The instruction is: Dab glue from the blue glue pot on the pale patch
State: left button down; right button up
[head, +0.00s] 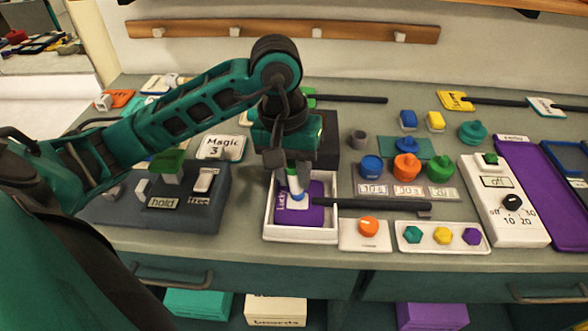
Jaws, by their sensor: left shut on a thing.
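My left gripper (291,166) points down over the white tray (268,222) and is shut on a slim white and green dabber (292,180). The dabber's blue tip (298,197) is at or just above the purple card (314,216) marked "Lucky" in the tray; I cannot tell if they touch. A pale spot shows around the tip, mostly hidden by it. A round blue pot (371,167) stands to the right, beside an orange pot (406,166) and a green pot (440,168). My right gripper is out of view.
A grey block with "hold" and "free" labels (200,215) is at left. A white dial box (500,215) is at right.

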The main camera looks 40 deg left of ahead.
pick_arm(q)
jog(key=shift+f+b, duration=0.65)
jog(key=shift+b, duration=0.1)
dwell(0.8)
jog(key=shift+w+a+b, duration=0.1)
jog(key=shift+w+b, duration=0.1)
jog(key=shift+b, duration=0.15)
jog(key=shift+s, duration=0.25)
jog(key=shift+s+d+b, duration=0.2)
jog(key=shift+d+b, duration=0.05)
jog(key=shift+b, duration=0.05)
jog(key=shift+w+a, duration=0.1)
jog(key=shift+w, duration=0.1)
jog(key=shift+w+a+b, duration=0.2)
jog(key=shift+w+b, duration=0.05)
jog(key=shift+b, duration=0.15)
jog(key=shift+s+d, duration=0.15)
jog(key=shift+s, duration=0.05)
jog(key=shift+s+d, duration=0.15)
jog(key=shift+s, duration=0.1)
